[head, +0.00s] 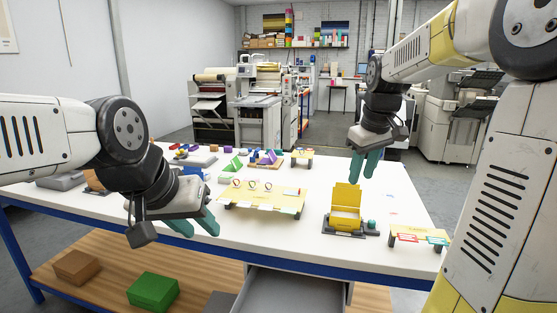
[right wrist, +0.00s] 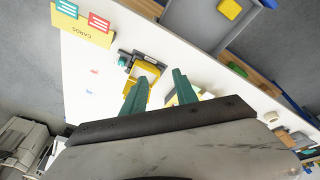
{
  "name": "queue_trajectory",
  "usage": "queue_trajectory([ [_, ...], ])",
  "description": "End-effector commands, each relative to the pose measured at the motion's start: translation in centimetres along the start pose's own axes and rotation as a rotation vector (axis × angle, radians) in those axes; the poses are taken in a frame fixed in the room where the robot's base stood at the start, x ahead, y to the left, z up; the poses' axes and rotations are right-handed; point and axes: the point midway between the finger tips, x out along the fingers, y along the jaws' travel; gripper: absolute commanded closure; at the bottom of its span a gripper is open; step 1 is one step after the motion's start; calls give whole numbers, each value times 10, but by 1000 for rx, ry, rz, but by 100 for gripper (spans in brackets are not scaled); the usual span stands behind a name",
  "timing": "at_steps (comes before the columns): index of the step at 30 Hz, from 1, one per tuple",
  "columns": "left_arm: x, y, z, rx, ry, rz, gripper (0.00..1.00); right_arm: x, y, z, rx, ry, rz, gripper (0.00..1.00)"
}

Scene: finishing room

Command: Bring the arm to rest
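My left gripper (head: 198,229) hangs over the front left of the white table (head: 300,255). Its teal fingers are apart, with nothing seen between them. My right gripper (head: 362,176) points down above the table, behind the yellow open-lidded box (head: 346,198) in the head view. In the right wrist view its fingers (right wrist: 157,84) are spread and empty, and the yellow box (right wrist: 147,70) shows beyond them. The exact height of each gripper above the table is unclear.
A yellow card stand (head: 418,238) is near the right edge, labelled in the right wrist view (right wrist: 78,32). An open grey drawer (head: 285,290) projects from the table front. Brown (head: 77,266) and green (head: 153,291) boxes sit on the lower shelf.

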Motion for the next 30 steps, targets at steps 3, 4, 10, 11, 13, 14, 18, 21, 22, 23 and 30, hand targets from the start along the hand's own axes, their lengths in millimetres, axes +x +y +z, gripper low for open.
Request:
queue_trajectory([
  [3,0,0,0,0,0,0,64,-26,-40,32,94,75,8,65],
  [4,0,0,0,0,0,0,64,-30,-50,40,119,94,8,65],
  [10,0,0,0,0,0,0,64,-41,-107,97,290,215,-23,65],
  [11,0,0,0,0,0,0,64,-41,-114,104,312,231,-30,65],
  [13,0,0,0,0,0,0,64,-38,-128,119,359,260,-46,65],
  [14,0,0,0,0,0,0,64,-37,-133,124,375,271,-53,65],
  [18,0,0,0,0,0,0,64,-32,-148,140,426,303,-75,65],
  [21,0,0,0,0,0,0,64,-30,-151,144,440,309,-82,65],
  [22,0,0,0,0,0,0,64,-30,-152,144,441,310,-82,65],
  [23,0,0,0,0,0,0,64,-30,-152,145,442,310,-83,65],
  [30,0,0,0,0,0,0,64,-30,-151,144,441,309,-82,65],
])
